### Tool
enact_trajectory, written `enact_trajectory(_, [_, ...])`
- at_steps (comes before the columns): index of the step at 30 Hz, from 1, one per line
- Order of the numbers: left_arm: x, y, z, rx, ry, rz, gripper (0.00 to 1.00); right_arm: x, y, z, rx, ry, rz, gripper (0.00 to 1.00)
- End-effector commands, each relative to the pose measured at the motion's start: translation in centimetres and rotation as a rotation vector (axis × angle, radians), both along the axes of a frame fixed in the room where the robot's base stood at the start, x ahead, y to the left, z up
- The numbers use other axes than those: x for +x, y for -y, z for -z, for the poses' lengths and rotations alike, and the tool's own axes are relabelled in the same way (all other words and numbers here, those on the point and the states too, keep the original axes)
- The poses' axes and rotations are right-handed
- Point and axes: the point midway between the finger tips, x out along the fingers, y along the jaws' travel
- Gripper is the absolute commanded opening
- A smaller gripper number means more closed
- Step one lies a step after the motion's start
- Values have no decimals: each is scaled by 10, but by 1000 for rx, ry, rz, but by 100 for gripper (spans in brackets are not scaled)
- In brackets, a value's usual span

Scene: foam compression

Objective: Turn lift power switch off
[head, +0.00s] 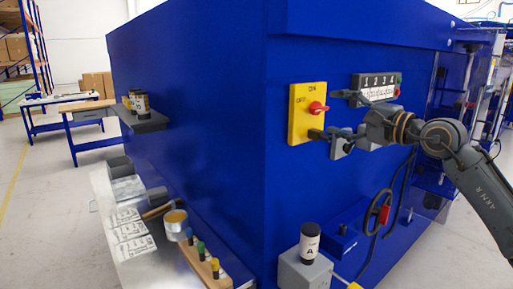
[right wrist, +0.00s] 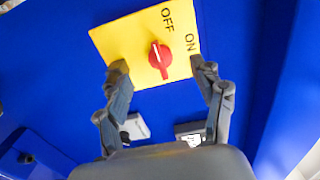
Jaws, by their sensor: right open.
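The switch is a red rotary knob (head: 318,107) on a yellow plate (head: 307,128), fixed to the blue machine's side. The plate carries the words ON and OFF. In the right wrist view the knob (right wrist: 159,60) lies between the fingertips, its bar closer to upright than level. I cannot tell for sure which word it points at. My right gripper (head: 326,114) is open and empty, reaching in from the right in front of the plate. In the right wrist view its fingers (right wrist: 160,68) stand apart on either side of the knob, with no visible contact. My left gripper is not in view.
A numbered button box (head: 376,82) sits right of the plate, close to the gripper. Below are a grey box with a black cylinder (head: 310,241) marked A and a cable with a red part (head: 383,214).

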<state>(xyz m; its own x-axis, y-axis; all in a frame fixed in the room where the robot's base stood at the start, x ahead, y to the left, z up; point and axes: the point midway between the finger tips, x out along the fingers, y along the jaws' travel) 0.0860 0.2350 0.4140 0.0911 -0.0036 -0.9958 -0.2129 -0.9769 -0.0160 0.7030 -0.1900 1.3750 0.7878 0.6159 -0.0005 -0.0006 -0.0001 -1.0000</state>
Motion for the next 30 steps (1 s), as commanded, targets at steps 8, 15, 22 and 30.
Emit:
enact_trajectory(8, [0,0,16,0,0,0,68,-18,15,2,-1,2,2,68])
enact_trajectory(15, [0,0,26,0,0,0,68,-32,26,1,0,2,2,68])
enact_trajectory(22, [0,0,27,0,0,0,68,-36,29,-1,1,1,1,68])
enact_trajectory(30, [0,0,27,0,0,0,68,-38,18,6,50,-15,-28,68])
